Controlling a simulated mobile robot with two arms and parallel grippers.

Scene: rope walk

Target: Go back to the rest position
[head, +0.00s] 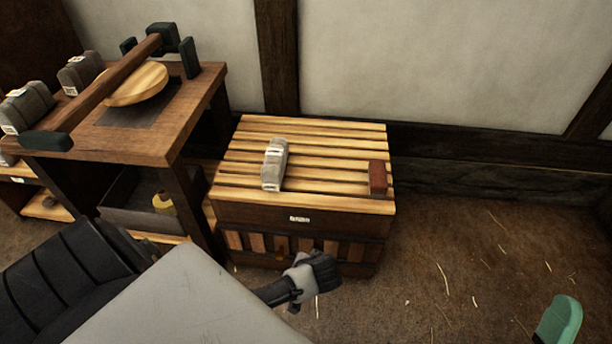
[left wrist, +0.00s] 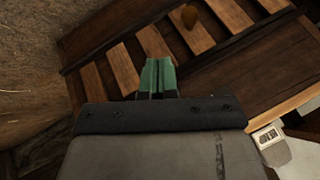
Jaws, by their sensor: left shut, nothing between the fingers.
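In the left wrist view my left gripper (left wrist: 157,76) shows its two green fingers together, with nothing between them. They are over the slatted lower front of a wooden chest; whether they touch it cannot be told. In the head view my left arm comes in from the lower left and its green fingers do not show clearly. A green piece of my right gripper (head: 558,322) shows at the lower right edge, over the floor; its opening cannot be told.
The wooden slatted chest (head: 319,206) stands against the wall, carrying a grey banded object (head: 274,165) and a red-brown block (head: 378,178). A workbench (head: 150,145) with a round wooden disc (head: 137,83) stands left. The floor (head: 480,265) at right has only scattered straw.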

